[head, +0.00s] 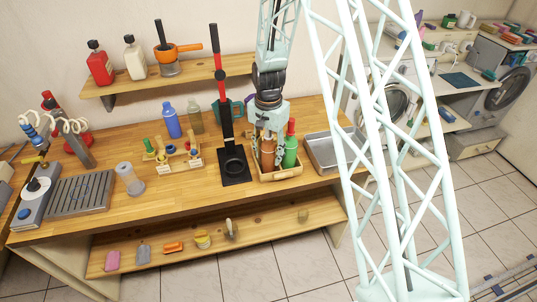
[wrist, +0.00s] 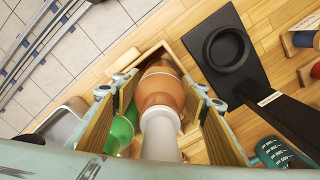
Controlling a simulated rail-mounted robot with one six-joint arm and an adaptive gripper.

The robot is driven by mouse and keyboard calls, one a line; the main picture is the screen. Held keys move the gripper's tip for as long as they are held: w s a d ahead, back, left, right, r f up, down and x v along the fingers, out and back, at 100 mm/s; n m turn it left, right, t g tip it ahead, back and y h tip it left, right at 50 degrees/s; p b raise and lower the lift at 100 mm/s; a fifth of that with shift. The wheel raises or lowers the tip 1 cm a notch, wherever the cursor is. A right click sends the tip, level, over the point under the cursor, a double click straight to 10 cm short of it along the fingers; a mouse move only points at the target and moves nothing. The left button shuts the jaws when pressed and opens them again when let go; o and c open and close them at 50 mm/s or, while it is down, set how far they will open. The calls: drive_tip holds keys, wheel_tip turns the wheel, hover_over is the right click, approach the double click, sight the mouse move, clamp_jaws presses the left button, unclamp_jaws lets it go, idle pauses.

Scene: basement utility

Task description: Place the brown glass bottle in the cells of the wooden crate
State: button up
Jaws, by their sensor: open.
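The brown glass bottle (head: 267,158) is in the left part of the wooden crate (head: 284,175) on the workbench. In the wrist view the brown bottle (wrist: 160,82) with its pale neck and cap stands inside the crate walls (wrist: 133,66). My gripper (head: 268,143) is over the crate, open, with its fingers on either side of the bottle; the wrist view shows the fingers (wrist: 158,96) apart from it. A green bottle (head: 290,152) with a red cap stands beside it in the crate. The bottle's base and the cell dividers are hidden.
A black stand with a tall lever (head: 234,165) is close on the crate's left. A grey metal tray (head: 322,152) is on its right. A wooden holder (head: 172,160) and two bottles are farther left. A shelf (head: 165,80) hangs behind.

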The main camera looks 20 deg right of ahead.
sight(269, 136)
drive_tip(key=shift+r, duration=0.15)
drive_tip(key=shift+r, duration=6)
